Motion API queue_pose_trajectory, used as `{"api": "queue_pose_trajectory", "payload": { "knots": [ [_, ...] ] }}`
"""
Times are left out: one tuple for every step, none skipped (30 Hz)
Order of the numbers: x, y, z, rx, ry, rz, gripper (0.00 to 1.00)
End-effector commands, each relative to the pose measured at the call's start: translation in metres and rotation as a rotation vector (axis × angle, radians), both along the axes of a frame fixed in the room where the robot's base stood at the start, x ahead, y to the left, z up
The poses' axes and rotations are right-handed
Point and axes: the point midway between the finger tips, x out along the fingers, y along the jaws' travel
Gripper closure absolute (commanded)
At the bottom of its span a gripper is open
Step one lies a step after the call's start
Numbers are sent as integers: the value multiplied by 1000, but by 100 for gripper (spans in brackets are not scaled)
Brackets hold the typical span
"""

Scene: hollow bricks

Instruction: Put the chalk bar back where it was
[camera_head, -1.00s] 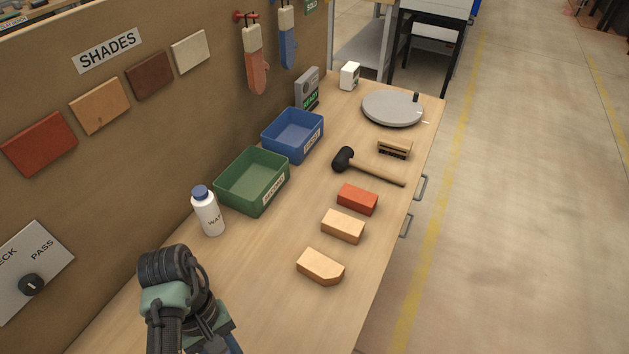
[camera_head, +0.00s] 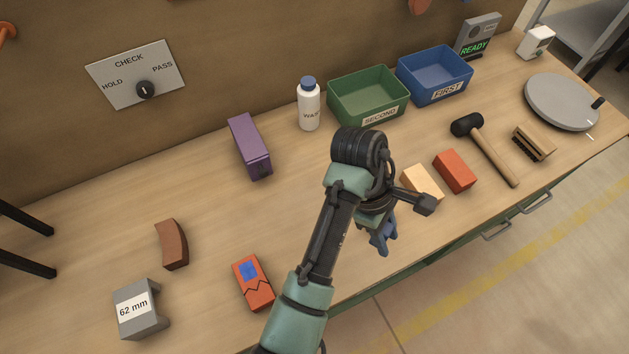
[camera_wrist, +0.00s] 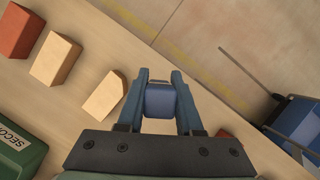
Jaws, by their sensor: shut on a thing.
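My gripper (camera_head: 384,245) is over the front part of the bench in the head view, right of the marked red brick. In the wrist view my gripper (camera_wrist: 160,82) is shut on a short blue block, which looks to be the chalk bar (camera_wrist: 160,101). The bar sits between the two fingers, apart from the tan bricks beside it. In the head view the bar is hard to tell from the bluish fingers. A red brick (camera_head: 254,294) with a blue patch and a black zigzag line lies on the bench.
A tan brick (camera_head: 420,180) and a plain red brick (camera_head: 455,171) lie right of my arm; a clipped tan brick (camera_wrist: 104,95) is nearer. A purple box (camera_head: 248,146), white bottle (camera_head: 309,108), green bin (camera_head: 369,96), curved brown brick (camera_head: 171,244) and grey gauge (camera_head: 136,309) stand around.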

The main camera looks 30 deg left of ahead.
Motion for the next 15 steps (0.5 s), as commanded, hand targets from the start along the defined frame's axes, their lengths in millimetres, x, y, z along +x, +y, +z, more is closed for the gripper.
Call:
{"api": "queue_pose_trajectory", "payload": {
  "knots": [
    [-7,11,-6,-6,1,156,100],
    [-10,20,-9,-4,2,249,100],
    [-15,32,-12,-2,1,369,100],
    [-19,41,-14,-2,3,454,100],
    [-23,49,-17,-1,1,534,100],
    [-30,60,-20,1,3,632,100],
    [-35,68,-22,1,1,699,100],
    [-40,76,-24,1,3,760,100],
    [-45,85,-27,2,2,831,100],
    [-49,90,-28,2,2,876,100],
    [-52,95,-29,2,1,915,100],
    [-56,100,-30,2,0,956,100],
    [-58,103,-31,1,1,980,100],
    [-60,106,-33,1,1,999,100],
    [-62,108,-37,1,2,1016,100]
  ]
}}
